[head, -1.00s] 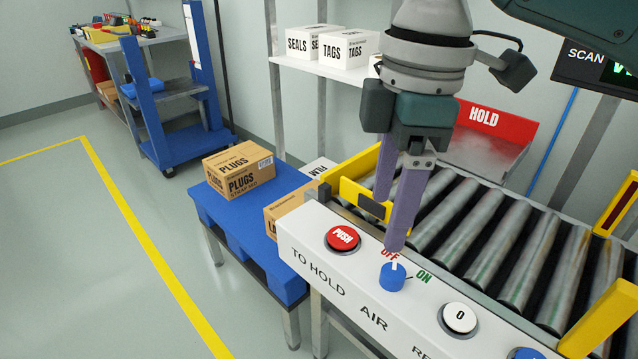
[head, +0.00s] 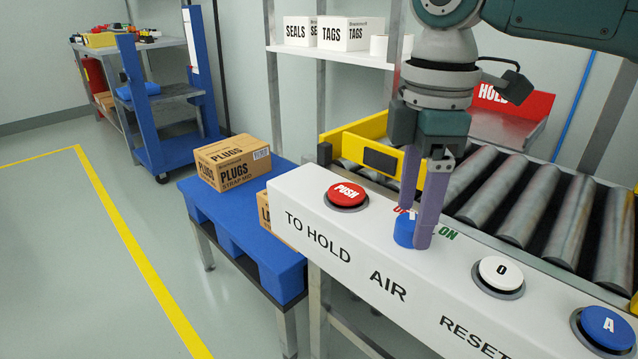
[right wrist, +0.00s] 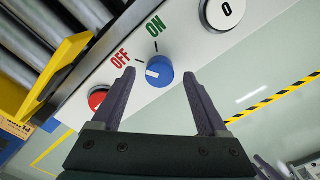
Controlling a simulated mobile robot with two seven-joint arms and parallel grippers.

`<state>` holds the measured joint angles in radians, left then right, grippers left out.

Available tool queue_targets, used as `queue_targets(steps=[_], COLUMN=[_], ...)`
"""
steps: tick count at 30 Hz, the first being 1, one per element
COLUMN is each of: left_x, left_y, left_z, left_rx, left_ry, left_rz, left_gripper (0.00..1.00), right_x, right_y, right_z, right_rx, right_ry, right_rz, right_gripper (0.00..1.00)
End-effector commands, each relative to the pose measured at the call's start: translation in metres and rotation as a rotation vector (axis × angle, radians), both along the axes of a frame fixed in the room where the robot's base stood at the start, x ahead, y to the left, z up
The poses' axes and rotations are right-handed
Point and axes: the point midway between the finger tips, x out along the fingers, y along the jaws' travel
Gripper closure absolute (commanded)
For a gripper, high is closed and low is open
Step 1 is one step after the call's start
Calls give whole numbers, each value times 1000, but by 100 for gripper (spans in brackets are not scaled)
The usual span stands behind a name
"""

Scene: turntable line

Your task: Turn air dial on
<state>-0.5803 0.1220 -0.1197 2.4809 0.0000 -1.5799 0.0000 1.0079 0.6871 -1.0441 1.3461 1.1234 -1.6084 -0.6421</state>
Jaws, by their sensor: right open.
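The blue air dial (head: 403,232) is on the white control panel (head: 330,218), above the word AIR, partly hidden behind a finger of my right gripper (head: 414,229). In the right wrist view the dial (right wrist: 160,70) lies between the open fingertips of the right gripper (right wrist: 158,73), with a gap on each side. The dial's white mark points to the left, toward the red OFF label (right wrist: 120,57). The green ON label (right wrist: 156,25) is above the dial in that view.
A red PUSH button (head: 346,195) is left of the dial; a white 0 button (head: 500,273) and a blue A button (head: 607,328) are to its right. A roller conveyor (head: 520,200) and yellow guard (head: 375,150) stand behind.

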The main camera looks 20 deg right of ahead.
Motion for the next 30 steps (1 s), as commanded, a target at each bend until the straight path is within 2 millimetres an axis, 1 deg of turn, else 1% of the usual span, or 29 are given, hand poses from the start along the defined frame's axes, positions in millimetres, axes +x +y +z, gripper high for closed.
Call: queue_targets(steps=[1, 3, 12, 14, 30], left_x=[0, 0, 0, 0, 0], left_y=[0, 0, 0, 0, 0], left_z=[-4, -5, -5, -5, -5], left_rx=[0, 0, 0, 0, -1], left_ry=[0, 0, -1, -1, 0], left_rz=[0, 0, 0, 0, 1], left_gripper=[50, 50, 50, 50, 50], right_x=[0, 0, 0, 0, 0], right_y=[0, 0, 0, 0, 0], right_z=[-8, -12, -14, -14, -13], right_rx=[-1, 0, 0, 0, 0], right_ry=[1, 1, 0, 0, 0], right_rz=[0, 1, 1, 1, 1], right_gripper=[23, 23, 23, 29, 90])
